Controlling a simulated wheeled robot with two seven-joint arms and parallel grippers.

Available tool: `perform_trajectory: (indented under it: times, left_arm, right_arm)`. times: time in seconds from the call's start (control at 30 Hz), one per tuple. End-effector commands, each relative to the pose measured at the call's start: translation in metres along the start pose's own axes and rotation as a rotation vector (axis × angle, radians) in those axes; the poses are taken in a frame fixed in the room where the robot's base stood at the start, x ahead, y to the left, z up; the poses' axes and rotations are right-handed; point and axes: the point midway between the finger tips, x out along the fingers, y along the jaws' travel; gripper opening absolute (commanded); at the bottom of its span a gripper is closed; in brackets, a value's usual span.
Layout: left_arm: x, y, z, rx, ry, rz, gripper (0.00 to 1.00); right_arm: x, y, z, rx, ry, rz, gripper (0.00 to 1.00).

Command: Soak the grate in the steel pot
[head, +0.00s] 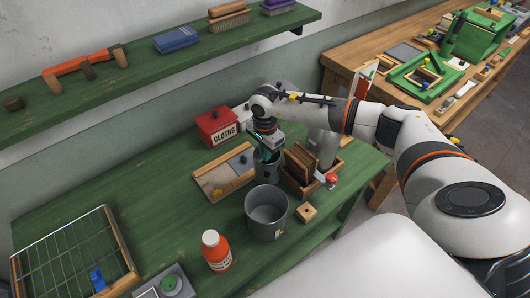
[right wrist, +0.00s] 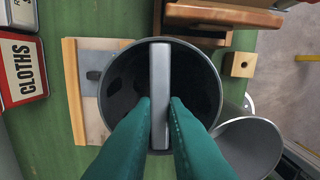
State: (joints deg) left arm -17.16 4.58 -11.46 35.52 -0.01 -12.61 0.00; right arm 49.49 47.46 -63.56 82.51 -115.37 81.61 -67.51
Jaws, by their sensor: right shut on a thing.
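My right gripper (right wrist: 159,110) is shut on a flat grey piece (right wrist: 159,70), seen edge-on as a bar. This piece lies across the mouth of a dark grey cylinder (right wrist: 106,70); I cannot tell how deep it sits or whether it is the grate. In the head view my right gripper (head: 268,154) is over that cylinder (head: 267,174). A lighter steel pot (head: 267,222) stands open just in front of it, and its rim shows in the right wrist view (right wrist: 250,150). A wire grid (head: 70,250) in a wooden frame lies at left. My left gripper is out of view.
A wooden box of brown boards (head: 300,165) and a small wood block (head: 306,213) stand to the right. A red CLOTHS tin (head: 218,126) is behind, an orange bottle (head: 216,252) in front. The green bench is clear at middle left. A shelf (head: 150,75) runs above.

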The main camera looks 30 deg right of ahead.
Motion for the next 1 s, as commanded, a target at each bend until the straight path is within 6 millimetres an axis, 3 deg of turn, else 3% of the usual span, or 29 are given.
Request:
perform_trajectory:
  times: [0.13,0.57,1.0]
  left_arm:
    - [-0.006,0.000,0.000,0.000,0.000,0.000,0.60]
    - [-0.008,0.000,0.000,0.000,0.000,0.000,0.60]
    - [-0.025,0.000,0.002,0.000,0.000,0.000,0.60]
  right_arm:
    - [-0.010,0.000,0.000,0.000,0.000,0.001,0.00]
    - [-0.017,0.001,0.000,0.001,0.001,0.003,0.00]
    - [-0.099,0.003,0.001,0.004,0.003,0.004,0.00]
